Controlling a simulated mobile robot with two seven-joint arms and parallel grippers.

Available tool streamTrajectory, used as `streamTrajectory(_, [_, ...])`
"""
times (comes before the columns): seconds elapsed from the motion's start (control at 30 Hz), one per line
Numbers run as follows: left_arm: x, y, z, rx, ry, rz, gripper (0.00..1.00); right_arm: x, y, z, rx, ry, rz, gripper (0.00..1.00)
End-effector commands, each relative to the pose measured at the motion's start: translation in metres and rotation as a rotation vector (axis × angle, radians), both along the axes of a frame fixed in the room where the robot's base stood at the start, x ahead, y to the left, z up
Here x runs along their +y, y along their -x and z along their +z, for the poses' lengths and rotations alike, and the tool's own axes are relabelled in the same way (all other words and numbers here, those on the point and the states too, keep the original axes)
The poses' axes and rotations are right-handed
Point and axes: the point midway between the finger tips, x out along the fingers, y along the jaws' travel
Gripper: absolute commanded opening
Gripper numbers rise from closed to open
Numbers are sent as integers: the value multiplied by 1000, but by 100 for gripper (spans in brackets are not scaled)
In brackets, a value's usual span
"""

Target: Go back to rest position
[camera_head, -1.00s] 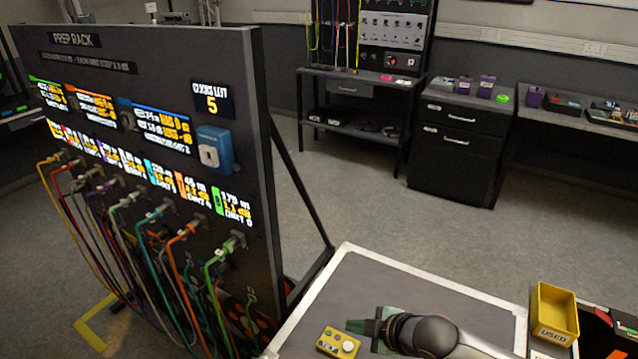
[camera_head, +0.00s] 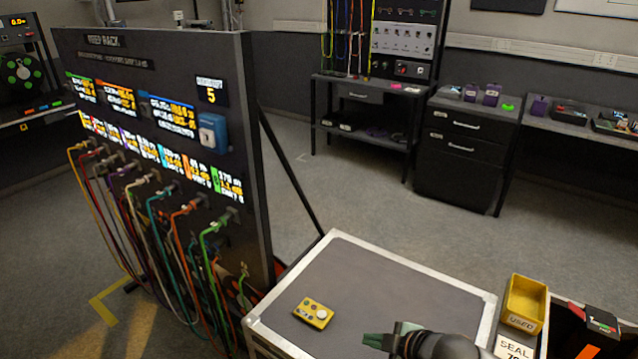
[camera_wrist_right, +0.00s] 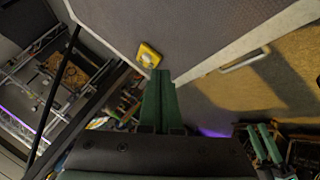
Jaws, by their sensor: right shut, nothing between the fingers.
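My right gripper (camera_head: 376,341) is at the bottom of the head view, over the near edge of the grey case top (camera_head: 385,285). Its green fingers are together with nothing between them. The fingers (camera_wrist_right: 158,100) also show closed in the right wrist view. A yellow control box (camera_head: 313,312) with a pale round button lies on the case top, left of the gripper and apart from it. The yellow box also shows in the right wrist view (camera_wrist_right: 148,55), beyond the fingertips. My left gripper is not in view.
The prep rack (camera_head: 170,130) with several coloured cables stands at the left. A yellow "USED" bin (camera_head: 525,303) is right of the case top. Black drawers (camera_head: 460,150) and a bench (camera_head: 365,95) stand at the back. The floor (camera_head: 350,200) between is clear.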

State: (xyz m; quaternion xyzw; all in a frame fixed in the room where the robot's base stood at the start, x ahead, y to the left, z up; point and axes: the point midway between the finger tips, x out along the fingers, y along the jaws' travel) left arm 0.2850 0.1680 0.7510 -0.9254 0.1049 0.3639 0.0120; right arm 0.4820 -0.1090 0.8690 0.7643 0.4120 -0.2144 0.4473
Motion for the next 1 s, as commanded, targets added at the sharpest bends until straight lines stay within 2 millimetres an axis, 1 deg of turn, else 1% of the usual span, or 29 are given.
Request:
streamTrajectory(0.03, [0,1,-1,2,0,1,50,11,9,-6,16,-47,-17,0])
streamTrajectory(0.23, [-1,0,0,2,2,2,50,34,34,-19,58,-213,-121,0])
streamTrajectory(0.37, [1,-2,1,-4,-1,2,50,41,53,-30,98,-332,-230,0])
streamTrajectory(0.47, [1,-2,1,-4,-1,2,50,38,71,-42,135,-425,-348,0])
streamTrajectory(0.57, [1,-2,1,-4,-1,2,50,26,92,-57,171,-503,-485,0])
streamTrajectory(0.67, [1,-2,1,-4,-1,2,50,7,117,-75,203,-558,-633,0])
streamTrajectory(0.8, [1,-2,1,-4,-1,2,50,-24,154,-97,236,-591,-811,0])
streamTrajectory(0.9, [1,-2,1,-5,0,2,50,-42,176,-108,247,-594,-902,0])
streamTrajectory(1.0, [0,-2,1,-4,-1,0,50,-54,190,-114,253,-592,-958,0])
